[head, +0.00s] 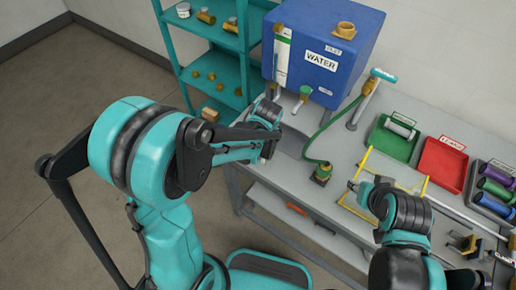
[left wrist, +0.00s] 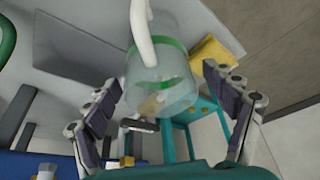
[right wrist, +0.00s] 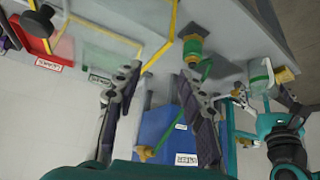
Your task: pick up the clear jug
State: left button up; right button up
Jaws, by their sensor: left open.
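The clear jug (left wrist: 160,85), with a green band and a white handle (left wrist: 141,35), shows in the left wrist view. My left gripper (left wrist: 167,118) is open, with one finger on each side of the jug's lower part in the picture; I see no clear contact. In the head view my left gripper (head: 268,122) is at the bench's left end and largely hides the jug. The jug (right wrist: 261,76) also shows in the right wrist view beside the left gripper. My right gripper (right wrist: 160,95) is open and empty, over the bench near the yellow frame (right wrist: 173,30).
A blue water tank (head: 318,48) stands behind the jug. A green hose (head: 335,125) runs down to a fitting (head: 322,173) on the bench. Green (head: 391,141) and red (head: 441,166) trays lie to the right. A teal shelf (head: 217,75) stands at the left. A yellow block (left wrist: 213,52) lies near the jug.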

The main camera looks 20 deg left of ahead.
pick_arm(q)
jog(key=x, duration=0.3)
jog(key=shift+f+b, duration=0.15)
jog(key=shift+b, duration=0.25)
jog(key=shift+c, duration=1)
jog(key=c, duration=1.1)
